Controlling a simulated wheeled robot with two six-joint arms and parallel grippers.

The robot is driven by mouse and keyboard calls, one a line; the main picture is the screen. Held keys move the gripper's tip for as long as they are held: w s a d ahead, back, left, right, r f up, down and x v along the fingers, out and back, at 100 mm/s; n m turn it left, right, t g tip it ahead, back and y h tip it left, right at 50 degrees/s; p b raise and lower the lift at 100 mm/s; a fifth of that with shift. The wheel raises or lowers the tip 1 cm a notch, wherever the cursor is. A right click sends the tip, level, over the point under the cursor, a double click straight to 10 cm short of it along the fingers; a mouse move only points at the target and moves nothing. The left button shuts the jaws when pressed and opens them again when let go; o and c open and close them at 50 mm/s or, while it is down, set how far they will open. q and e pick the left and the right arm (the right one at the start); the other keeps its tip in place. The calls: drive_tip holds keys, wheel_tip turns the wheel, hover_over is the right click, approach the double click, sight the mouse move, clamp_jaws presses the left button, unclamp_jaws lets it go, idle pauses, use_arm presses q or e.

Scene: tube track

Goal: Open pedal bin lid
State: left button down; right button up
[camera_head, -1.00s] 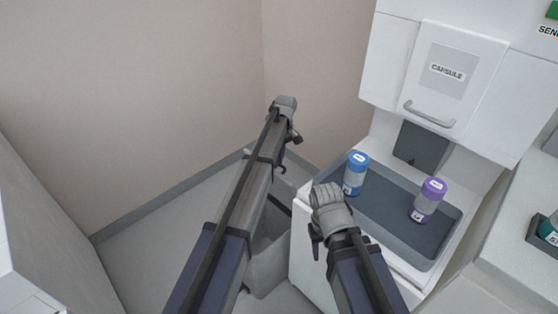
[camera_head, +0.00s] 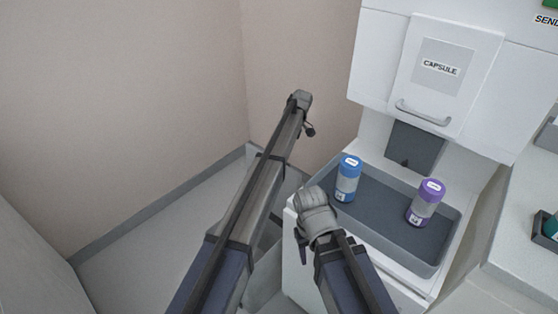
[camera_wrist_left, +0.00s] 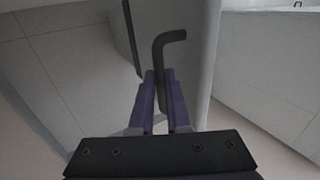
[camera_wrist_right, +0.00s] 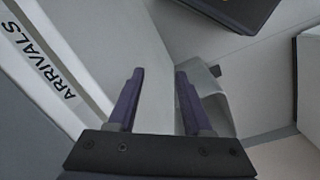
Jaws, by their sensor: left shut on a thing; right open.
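The grey pedal bin (camera_head: 262,290) stands low beside the white machine, mostly hidden behind my arms in the head view. In the left wrist view, a dark bent bar (camera_wrist_left: 165,47) stands before a pale grey surface. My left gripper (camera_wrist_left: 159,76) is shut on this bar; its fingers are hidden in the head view. In the right wrist view, a grey rounded shape (camera_wrist_right: 208,88), perhaps the bin, lies just beyond the right finger. My right gripper (camera_wrist_right: 160,72) is open and empty, over the white machine's side. I cannot tell the lid's state.
A white machine with a CAPSULE door (camera_head: 440,70) stands at right. Its dark tray (camera_head: 385,205) holds a blue-capped tube (camera_head: 347,180) and a purple-capped tube (camera_head: 426,203). Beige walls close off the left and back. Bare floor (camera_head: 165,235) lies left of my arms.

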use_arm(q)
drive_tip(key=c, duration=0.9)
unclamp_jaws()
drive_tip(key=shift+r, duration=0.1)
wheel_tip(320, 180, up, 10)
drive_tip(key=p, duration=1)
